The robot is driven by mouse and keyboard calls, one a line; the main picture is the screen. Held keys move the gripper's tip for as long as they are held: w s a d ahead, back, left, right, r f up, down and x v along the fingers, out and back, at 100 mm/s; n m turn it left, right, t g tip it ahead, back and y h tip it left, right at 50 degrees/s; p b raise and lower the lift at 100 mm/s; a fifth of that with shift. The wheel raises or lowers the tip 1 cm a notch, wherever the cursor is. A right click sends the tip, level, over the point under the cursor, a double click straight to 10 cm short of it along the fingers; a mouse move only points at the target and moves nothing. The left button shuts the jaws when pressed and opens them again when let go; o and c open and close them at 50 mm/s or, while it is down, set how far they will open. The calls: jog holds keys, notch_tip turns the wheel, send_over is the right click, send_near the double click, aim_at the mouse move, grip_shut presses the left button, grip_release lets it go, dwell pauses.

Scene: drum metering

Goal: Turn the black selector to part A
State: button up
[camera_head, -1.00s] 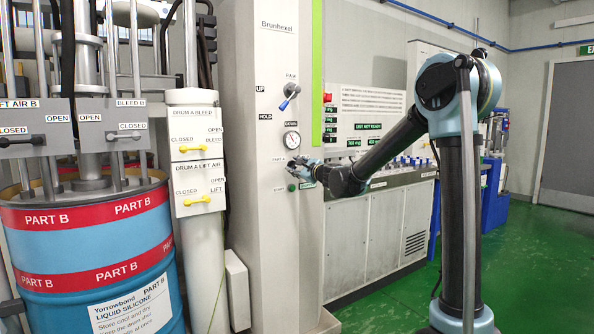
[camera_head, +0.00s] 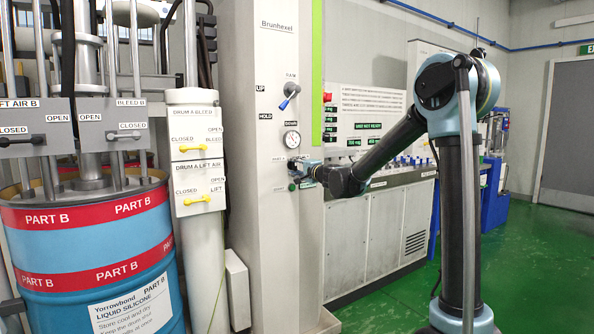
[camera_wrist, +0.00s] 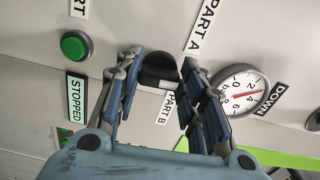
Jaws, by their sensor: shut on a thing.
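The black selector (camera_wrist: 158,70) is a dark round knob on the grey panel, with its lower part showing a light mark. The PART A label (camera_wrist: 201,26) and the PART B label (camera_wrist: 167,108) lie on either side of it. My gripper (camera_wrist: 160,72) has its two blue-grey fingers on both sides of the selector and is shut on it. In the head view my gripper (camera_head: 306,170) is against the front of the tall grey cabinet (camera_head: 273,240), and it hides the selector there.
A green button (camera_wrist: 76,45) with a STOPPED label (camera_wrist: 76,98) is beside the selector. A round gauge (camera_wrist: 243,92) is on the other side, near a DOWN label (camera_wrist: 268,99). A blue-and-red Part B drum (camera_head: 90,250) stands at left. Green floor is open at right.

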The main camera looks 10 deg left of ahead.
jog(key=n, duration=0.4)
jog(key=shift+s+f+n, duration=0.15)
jog(key=shift+f+n, duration=0.05)
jog(key=shift+n, duration=0.1)
jog(key=shift+c, duration=0.2)
jog(key=shift+d+f+n, duration=0.1)
jog(key=shift+n, duration=1.5)
jog(key=shift+o, duration=0.2)
jog(key=shift+n, duration=0.3)
jog(key=o, duration=1)
jog(key=shift+w, duration=0.25)
jog(key=shift+o, duration=0.2)
jog(key=v, duration=1.2)
